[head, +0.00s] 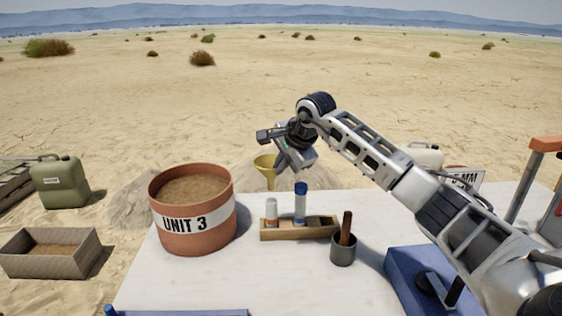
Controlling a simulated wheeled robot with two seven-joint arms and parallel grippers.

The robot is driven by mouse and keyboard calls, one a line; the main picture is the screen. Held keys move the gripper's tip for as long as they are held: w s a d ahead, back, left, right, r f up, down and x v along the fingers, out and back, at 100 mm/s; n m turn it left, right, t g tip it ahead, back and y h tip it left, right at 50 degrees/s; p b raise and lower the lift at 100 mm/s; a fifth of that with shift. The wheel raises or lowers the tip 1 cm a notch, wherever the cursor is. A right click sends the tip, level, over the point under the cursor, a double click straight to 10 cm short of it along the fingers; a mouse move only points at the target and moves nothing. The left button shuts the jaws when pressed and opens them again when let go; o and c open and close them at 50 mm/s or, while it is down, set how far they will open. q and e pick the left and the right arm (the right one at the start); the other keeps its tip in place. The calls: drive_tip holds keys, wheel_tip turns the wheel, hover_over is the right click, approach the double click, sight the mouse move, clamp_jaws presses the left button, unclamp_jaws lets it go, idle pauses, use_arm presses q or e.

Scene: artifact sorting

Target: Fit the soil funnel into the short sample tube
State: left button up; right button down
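The yellow soil funnel (265,168) is upright in the air, its stem pointing down above the short sample tube. My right gripper (281,163) reaches in from the right and meets the funnel's right side; it appears shut on it, though the fingertips are small and partly hidden. The short sample tube (271,213), with a pale top and reddish lower part, stands in a wooden rack (284,234). A gap shows between stem and tube. A taller blue-capped tube (300,206) stands to its right in the rack. My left gripper is not in view.
A terracotta tub marked UNIT 3 (194,238) stands left of the rack. A grey cup (343,251) with a wooden-handled tool is at its right. A blue case (408,277) lies under my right arm.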

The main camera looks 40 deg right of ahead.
use_arm(q)
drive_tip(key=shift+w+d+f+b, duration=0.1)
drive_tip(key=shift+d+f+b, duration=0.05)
drive_tip(key=shift+b, duration=0.4)
use_arm(e)
wheel_tip(320, 180, down, 2)
drive_tip(key=shift+f, duration=0.25)
use_arm(q)
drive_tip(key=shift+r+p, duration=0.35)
drive_tip(key=shift+p, duration=0.1)
idle(1.0)
